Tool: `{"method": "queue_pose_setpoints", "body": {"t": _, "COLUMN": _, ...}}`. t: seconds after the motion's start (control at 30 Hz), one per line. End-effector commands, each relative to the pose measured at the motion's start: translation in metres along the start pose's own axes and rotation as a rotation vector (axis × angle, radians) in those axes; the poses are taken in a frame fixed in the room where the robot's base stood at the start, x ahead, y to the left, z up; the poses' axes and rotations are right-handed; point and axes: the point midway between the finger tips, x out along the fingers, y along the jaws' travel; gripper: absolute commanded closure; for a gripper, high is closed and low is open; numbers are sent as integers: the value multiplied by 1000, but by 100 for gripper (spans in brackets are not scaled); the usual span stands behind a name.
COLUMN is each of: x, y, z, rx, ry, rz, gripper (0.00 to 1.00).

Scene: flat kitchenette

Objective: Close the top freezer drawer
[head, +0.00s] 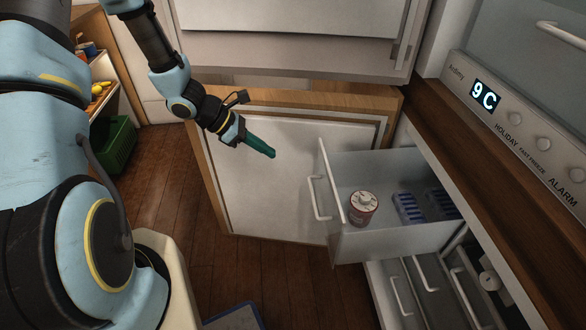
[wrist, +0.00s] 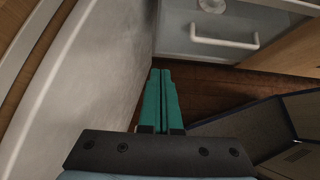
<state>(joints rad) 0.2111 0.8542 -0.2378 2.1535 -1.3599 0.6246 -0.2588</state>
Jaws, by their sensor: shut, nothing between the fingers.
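The top freezer drawer (head: 375,246) is pulled out of the freezer at the right of the head view. It has clear grey walls and a white bar handle (head: 316,199) on its front. Inside lie a red-and-white tub (head: 362,208) and blue-and-white packs (head: 409,208). My gripper (head: 272,153) has green fingers, is shut and empty, and hangs to the left of the drawer front, apart from it. In the wrist view my gripper (wrist: 162,72) shows its fingers together, with a drawer front and white handle (wrist: 224,41) beyond them.
Lower drawers (head: 410,295) sit below the open one. A white door (head: 265,170) with a wooden edge stands behind my gripper. A control panel (head: 520,130) reads 9 C. A green crate (head: 113,143) stands at far left.

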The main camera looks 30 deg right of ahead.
Motion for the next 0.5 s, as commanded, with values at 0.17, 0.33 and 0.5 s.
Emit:
{"method": "queue_pose_setpoints", "body": {"t": 0.17, "x": 21, "y": -1, "z": 2, "rx": 1, "ry": -1, "rz": -4, "gripper": 100}}
{"method": "queue_pose_setpoints", "body": {"t": 0.33, "x": 56, "y": -1, "z": 2, "rx": 0, "ry": 0, "rz": -5, "gripper": 100}}
{"method": "queue_pose_setpoints", "body": {"t": 0.5, "x": 90, "y": -2, "z": 2, "rx": 3, "ry": 0, "rz": -5, "gripper": 100}}
